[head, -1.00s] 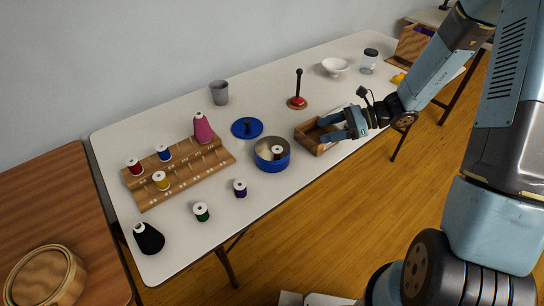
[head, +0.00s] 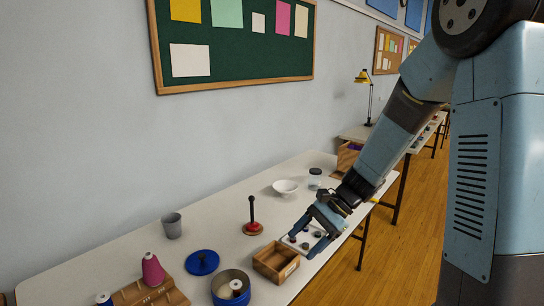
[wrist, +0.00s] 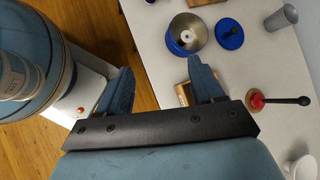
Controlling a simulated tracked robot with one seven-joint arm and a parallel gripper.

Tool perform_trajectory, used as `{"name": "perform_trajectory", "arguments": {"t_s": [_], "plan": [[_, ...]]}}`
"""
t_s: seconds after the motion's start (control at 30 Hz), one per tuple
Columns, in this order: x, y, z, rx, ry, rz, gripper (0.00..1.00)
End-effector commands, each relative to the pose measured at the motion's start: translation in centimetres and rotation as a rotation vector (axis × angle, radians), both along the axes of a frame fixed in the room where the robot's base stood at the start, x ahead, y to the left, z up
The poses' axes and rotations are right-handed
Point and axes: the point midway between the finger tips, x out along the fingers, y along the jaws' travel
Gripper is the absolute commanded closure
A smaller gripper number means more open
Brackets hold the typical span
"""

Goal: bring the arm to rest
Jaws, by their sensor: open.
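My gripper (head: 312,236) is at the lower right of the head view, above the table's front edge beside the small wooden box. In the wrist view my gripper (wrist: 162,85) has its two blue fingers spread wide apart with nothing between them. The fingers point over the wood floor and the table edge. My arm comes down from the upper right of the head view. The white table (head: 212,243) runs diagonally below it.
Floor lies in front.

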Motion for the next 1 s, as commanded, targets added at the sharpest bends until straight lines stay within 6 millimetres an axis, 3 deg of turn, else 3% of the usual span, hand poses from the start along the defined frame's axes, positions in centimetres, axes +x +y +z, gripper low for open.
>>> {"name": "perform_trajectory", "arguments": {"t_s": [0.4, 1.0], "plan": [[-4.4, -4.1, 6.5, -0.226, -0.327, 0.227, 0.33], [-11.1, -10.8, 14.6, -0.59, -0.751, 0.492, 0.33]]}}
